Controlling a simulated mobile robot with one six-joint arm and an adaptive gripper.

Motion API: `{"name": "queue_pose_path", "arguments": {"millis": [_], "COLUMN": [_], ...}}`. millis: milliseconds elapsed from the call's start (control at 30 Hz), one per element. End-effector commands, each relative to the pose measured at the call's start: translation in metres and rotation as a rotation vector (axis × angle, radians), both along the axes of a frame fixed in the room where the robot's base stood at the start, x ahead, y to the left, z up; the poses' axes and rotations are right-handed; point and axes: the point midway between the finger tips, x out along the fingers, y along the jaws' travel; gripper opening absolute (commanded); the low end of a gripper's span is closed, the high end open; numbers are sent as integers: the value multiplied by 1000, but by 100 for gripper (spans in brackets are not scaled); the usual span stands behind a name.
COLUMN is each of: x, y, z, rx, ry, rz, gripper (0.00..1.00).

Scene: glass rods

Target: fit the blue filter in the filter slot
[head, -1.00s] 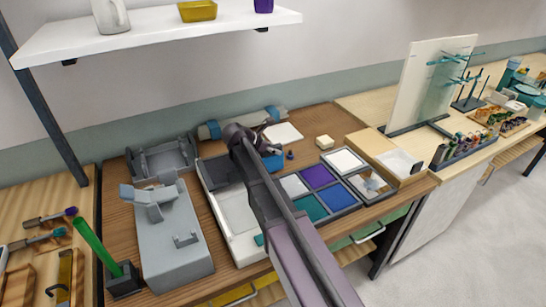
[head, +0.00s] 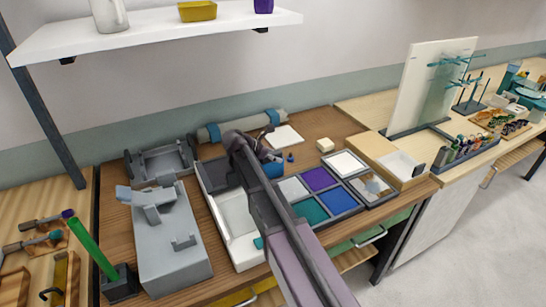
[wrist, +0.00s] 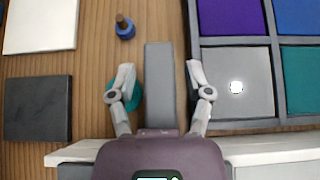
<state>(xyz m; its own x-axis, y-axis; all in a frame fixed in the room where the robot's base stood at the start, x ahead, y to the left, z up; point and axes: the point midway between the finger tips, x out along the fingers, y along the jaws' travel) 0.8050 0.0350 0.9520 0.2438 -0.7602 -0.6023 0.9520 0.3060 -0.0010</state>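The blue filter (head: 337,199) lies flat in a compartment of the dark-framed filter box, beside purple, teal and grey-white squares. Part of it shows at the top right of the wrist view (wrist: 298,16). My gripper (wrist: 160,70) is open, left of the box and above the bench. A grey bar (wrist: 160,85) shows between its fingers with gaps on both sides; I cannot tell whether it is below them. A grey device (head: 172,245) with a small upright bracket (head: 184,242) stands at the left; I cannot tell whether that bracket is the filter slot.
A white tray (head: 248,252) lies under my arm. A small blue bottle (wrist: 125,28), a white square (wrist: 40,25) and a dark square (wrist: 38,108) lie near the gripper. A green rod (head: 92,245) leans from a dark holder at left. A shelf (head: 160,31) hangs above.

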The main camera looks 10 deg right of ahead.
Motion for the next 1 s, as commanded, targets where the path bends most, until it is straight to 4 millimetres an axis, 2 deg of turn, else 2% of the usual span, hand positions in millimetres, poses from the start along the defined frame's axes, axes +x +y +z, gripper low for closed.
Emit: {"name": "queue_pose_path", "arguments": {"millis": [500,767,1000], "x": [0,-6,-13], "y": [0,19,43], "z": [5,21,41], "rx": [0,0,0], "ry": [0,0,0], "rz": [0,2,3], "gripper": [67,67,67]}}
